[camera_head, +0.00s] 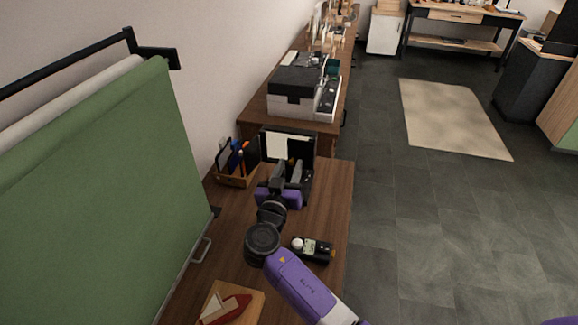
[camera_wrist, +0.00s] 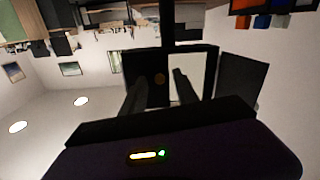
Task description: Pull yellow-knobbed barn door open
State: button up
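A small studio light (camera_head: 277,147) with a black frame and white panel stands at the far end of the near table. It also shows upside down in the wrist view (camera_wrist: 188,85). A dark barn door (camera_wrist: 150,66) with a dull yellow-orange knob (camera_wrist: 158,78) covers part of the panel there. Another dark flap (camera_wrist: 240,80) stands swung out to the side. My gripper (camera_head: 287,174) is in front of the light. Its two fingers (camera_wrist: 160,92) are apart, and the knob shows between them in the picture. I see no contact with the knob.
A wooden organizer (camera_head: 236,179) with pens stands left of the light. A small black device (camera_head: 313,250) and a board with a red object (camera_head: 228,308) lie nearer. A green backdrop (camera_head: 110,190) hangs at left. Open floor (camera_head: 410,240) lies to the right.

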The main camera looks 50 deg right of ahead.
grip_shut()
dwell(1.4)
